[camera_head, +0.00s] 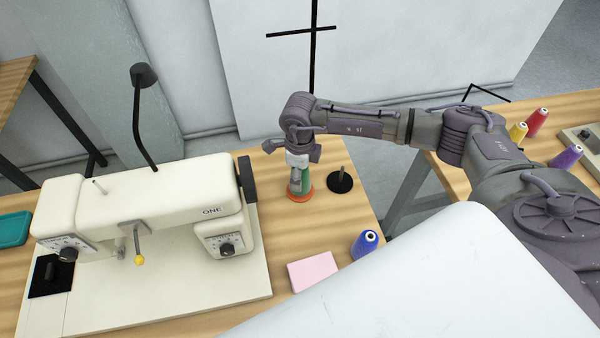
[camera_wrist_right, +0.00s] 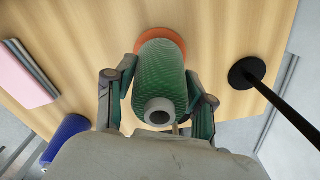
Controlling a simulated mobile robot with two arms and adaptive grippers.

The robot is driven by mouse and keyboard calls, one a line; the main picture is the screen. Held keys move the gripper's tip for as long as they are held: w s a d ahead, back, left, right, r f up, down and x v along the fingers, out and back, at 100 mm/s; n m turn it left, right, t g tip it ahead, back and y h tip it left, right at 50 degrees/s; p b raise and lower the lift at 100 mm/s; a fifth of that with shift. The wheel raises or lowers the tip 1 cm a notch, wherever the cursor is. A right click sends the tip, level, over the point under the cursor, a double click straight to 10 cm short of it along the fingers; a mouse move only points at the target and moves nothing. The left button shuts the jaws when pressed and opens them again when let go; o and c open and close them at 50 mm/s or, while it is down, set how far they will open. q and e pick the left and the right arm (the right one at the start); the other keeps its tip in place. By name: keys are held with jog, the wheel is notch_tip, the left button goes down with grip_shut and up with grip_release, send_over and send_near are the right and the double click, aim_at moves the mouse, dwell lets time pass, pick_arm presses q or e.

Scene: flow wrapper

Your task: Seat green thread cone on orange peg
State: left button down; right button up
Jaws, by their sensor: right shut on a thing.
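The green thread cone (camera_wrist_right: 160,75) stands upright over the round orange base (camera_wrist_right: 176,41) of the peg in the right wrist view. In the head view the cone (camera_head: 305,181) shows partly behind my gripper, with the orange base (camera_head: 299,197) under it. The peg's shaft is hidden by the cone. I cannot tell whether the cone's foot touches the base. My right gripper (camera_head: 297,181) is shut on the cone, one finger on each side; it also shows in the right wrist view (camera_wrist_right: 158,100). My left gripper is not in view.
A black peg (camera_head: 340,179) stands just right of the cone. The sewing machine (camera_head: 150,215) is close on the left. Yellow, red and purple cones (camera_head: 566,157) stand on another table at right.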

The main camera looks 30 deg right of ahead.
jog(key=shift+f, duration=0.1)
jog(key=o, duration=1.3)
jog(key=shift+o, duration=0.2)
notch_tip(320, 180, up, 12)
